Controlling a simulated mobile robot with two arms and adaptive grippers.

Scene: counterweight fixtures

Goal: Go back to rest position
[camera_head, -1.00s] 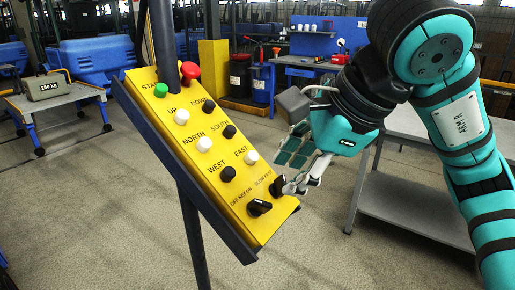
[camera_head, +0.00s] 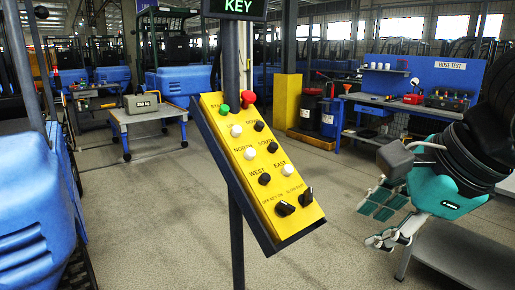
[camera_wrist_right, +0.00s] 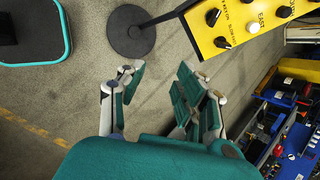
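My right gripper (camera_head: 385,222) is to the right of the yellow control panel (camera_head: 236,150) in the head view, apart from it. In the right wrist view the gripper (camera_wrist_right: 160,92) has its fingers spread, with only floor between them. The panel tilts on a dark post and carries a green button, a red button, several white and black buttons, and two black knobs (camera_head: 285,208) at its lower end. The panel also shows at the top of the wrist view (camera_wrist_right: 250,22). My left gripper is not in view.
A grey table (camera_head: 465,255) stands under my right arm. A cart (camera_head: 147,117) with a weight (camera_head: 141,103) stands back left. A blue machine (camera_head: 35,205) fills the left edge. A blue workbench (camera_head: 420,105) stands back right. The floor between is clear.

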